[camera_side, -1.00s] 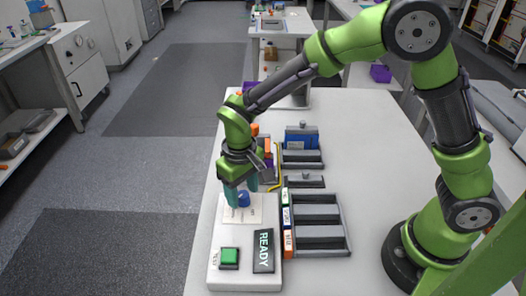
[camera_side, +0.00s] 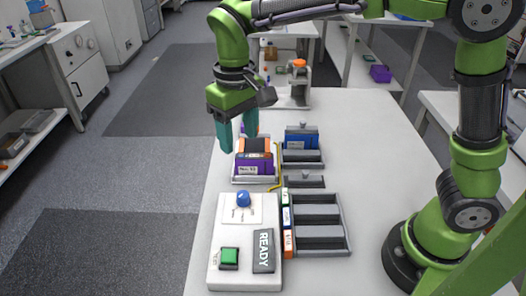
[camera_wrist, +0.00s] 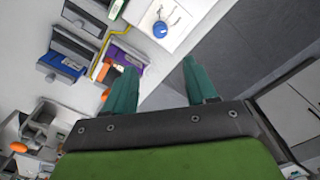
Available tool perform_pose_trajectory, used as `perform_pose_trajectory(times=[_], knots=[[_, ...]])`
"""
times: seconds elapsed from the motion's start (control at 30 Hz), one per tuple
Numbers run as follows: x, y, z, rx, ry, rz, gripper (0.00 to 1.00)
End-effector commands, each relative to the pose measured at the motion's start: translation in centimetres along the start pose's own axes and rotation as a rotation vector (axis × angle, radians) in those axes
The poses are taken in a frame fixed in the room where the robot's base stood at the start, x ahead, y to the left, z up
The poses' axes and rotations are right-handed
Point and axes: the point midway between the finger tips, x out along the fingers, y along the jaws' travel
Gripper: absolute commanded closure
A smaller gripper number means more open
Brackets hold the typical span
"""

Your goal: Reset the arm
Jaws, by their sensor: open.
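My gripper (camera_side: 236,133) is open and empty, raised above the left side of the white table in the side view. Its two teal fingers also show in the wrist view (camera_wrist: 157,88), spread apart with nothing between them. Below and right of the fingers, a purple battery pack (camera_side: 254,164) stands in a tray with an orange and dark one behind it. The blue knob (camera_side: 243,199) on the white cycler panel (camera_side: 222,265) is in front of the gripper, clear of the fingers. The panel carries a green button (camera_side: 229,257) and a READY display (camera_side: 264,250).
A blue pack (camera_side: 301,137) sits in a grey holder at the table's centre. An empty slotted grey rack (camera_side: 320,225) stands right of the panel. A yellow cable (camera_side: 276,184) runs beside the purple pack.

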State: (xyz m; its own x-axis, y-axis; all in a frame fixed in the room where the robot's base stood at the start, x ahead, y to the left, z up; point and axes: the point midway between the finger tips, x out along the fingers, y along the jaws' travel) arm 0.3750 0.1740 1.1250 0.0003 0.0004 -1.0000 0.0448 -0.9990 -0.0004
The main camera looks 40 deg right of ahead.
Motion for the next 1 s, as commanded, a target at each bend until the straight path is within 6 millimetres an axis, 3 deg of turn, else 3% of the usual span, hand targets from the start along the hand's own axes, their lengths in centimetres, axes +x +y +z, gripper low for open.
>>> perform_pose_trajectory(times=[0.27, 0.37, 0.47, 0.77, 1.0], knots=[[0.1, -0.1, -0.3, -0.005, 0.015, -0.003, 0.43], [1.3, -0.1, 0.4, -0.018, 0.019, -0.017, 0.43], [1.0, 1.2, 1.9, -0.001, 0.06, -0.067, 0.43], [-1.4, 7.7, 8.5, 0.164, 0.3, -0.227, 0.43], [-1.8, 11.6, 13.3, 0.315, 0.503, -0.276, 0.43]])
